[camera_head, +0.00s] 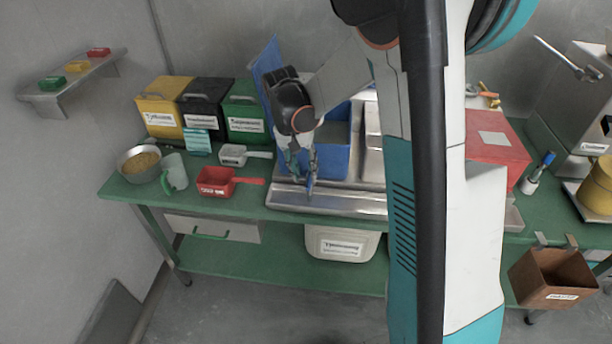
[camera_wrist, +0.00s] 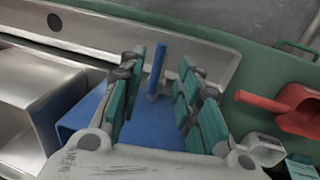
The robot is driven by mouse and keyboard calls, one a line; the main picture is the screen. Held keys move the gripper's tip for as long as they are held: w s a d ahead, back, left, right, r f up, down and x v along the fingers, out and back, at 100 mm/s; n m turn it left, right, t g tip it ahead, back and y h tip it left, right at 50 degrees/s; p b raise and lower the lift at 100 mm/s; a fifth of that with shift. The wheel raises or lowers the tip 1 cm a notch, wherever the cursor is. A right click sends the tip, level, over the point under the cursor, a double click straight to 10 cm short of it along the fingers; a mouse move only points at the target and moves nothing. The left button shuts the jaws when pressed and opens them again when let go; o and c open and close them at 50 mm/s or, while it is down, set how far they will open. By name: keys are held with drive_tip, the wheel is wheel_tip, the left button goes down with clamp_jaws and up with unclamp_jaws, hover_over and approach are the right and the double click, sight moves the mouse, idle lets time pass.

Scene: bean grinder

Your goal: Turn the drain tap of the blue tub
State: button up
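The blue tub (camera_head: 333,160) stands on the metal sink top, partly hidden behind my arm; its blue wall (camera_wrist: 158,132) fills the lower middle of the wrist view. The tap's slim blue handle (camera_wrist: 157,66) sticks out from the tub's front, with a small grey fitting at its base. It also shows just below my fingertips in the head view (camera_head: 310,187). My gripper (camera_head: 302,170) points down in front of the tub. In the wrist view its teal-padded fingers (camera_wrist: 160,88) are apart, one each side of the handle, with visible gaps.
A red scoop (camera_head: 222,182) and a white scoop (camera_head: 238,154) lie left of the tub on the green bench (camera_head: 128,189). Yellow, black and green boxes (camera_head: 206,105) stand behind them. A white bin (camera_head: 342,243) sits below the sink. A red box (camera_head: 492,148) is to the right.

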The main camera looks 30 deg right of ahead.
wheel_tip(320, 180, up, 8)
drive_tip(key=a, duration=0.1)
drive_tip(key=shift+w+a+r, duration=0.15)
drive_tip(key=shift+w+r, duration=0.05)
drive_tip(key=shift+w, duration=0.25)
drive_tip(key=s+a+r+n+t, duration=0.1)
drive_tip(key=s+a+n+t, duration=0.1)
drive_tip(key=s, duration=0.5)
drive_tip(key=s+a+r+n+t+y, duration=0.1)
drive_tip(key=s+a+r+n+t, duration=0.1)
drive_tip(key=s, duration=0.5)
drive_tip(key=s+a+r+n+t, duration=0.2)
drive_tip(key=s+a+n+t, duration=0.1)
drive_tip(key=s, duration=0.4)
drive_tip(key=shift+a+r+t+y, duration=0.2)
drive_tip(key=shift+t+y, duration=0.2)
drive_tip(key=shift+t, duration=0.3)
